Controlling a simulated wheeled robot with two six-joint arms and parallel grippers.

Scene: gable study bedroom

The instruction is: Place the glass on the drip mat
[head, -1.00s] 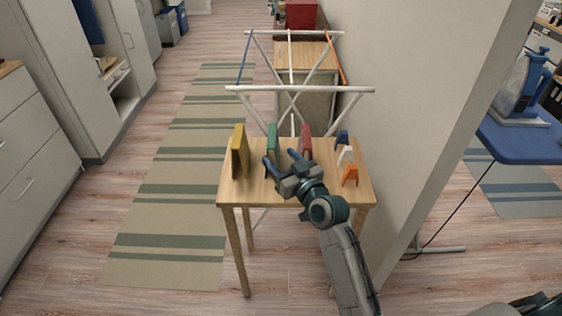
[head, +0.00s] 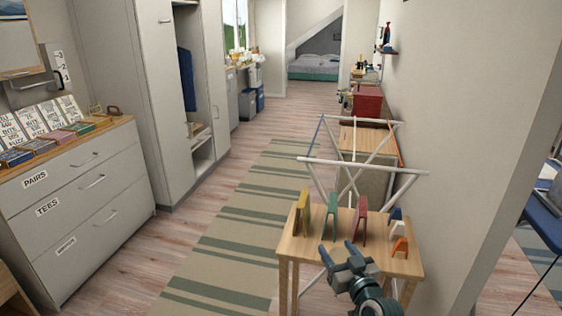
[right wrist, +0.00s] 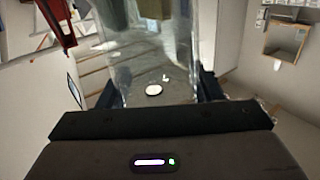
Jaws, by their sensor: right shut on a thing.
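My right gripper (head: 341,256) is above the front part of a small wooden table in the head view. In the right wrist view, the gripper (right wrist: 157,88) is shut on a clear glass (right wrist: 150,50), with one dark finger at each side of it. The glass is see-through, and I cannot make it out in the head view. I cannot pick out a drip mat in either view. My left gripper is not in view.
Yellow (head: 302,212), green (head: 331,216) and red (head: 360,219) pieces stand on the small wooden table (head: 305,247), with an orange stand (head: 400,247) at right. A white drying rack (head: 352,163) is behind. Drawers (head: 85,215) stand left; the striped rug (head: 240,225) is clear.

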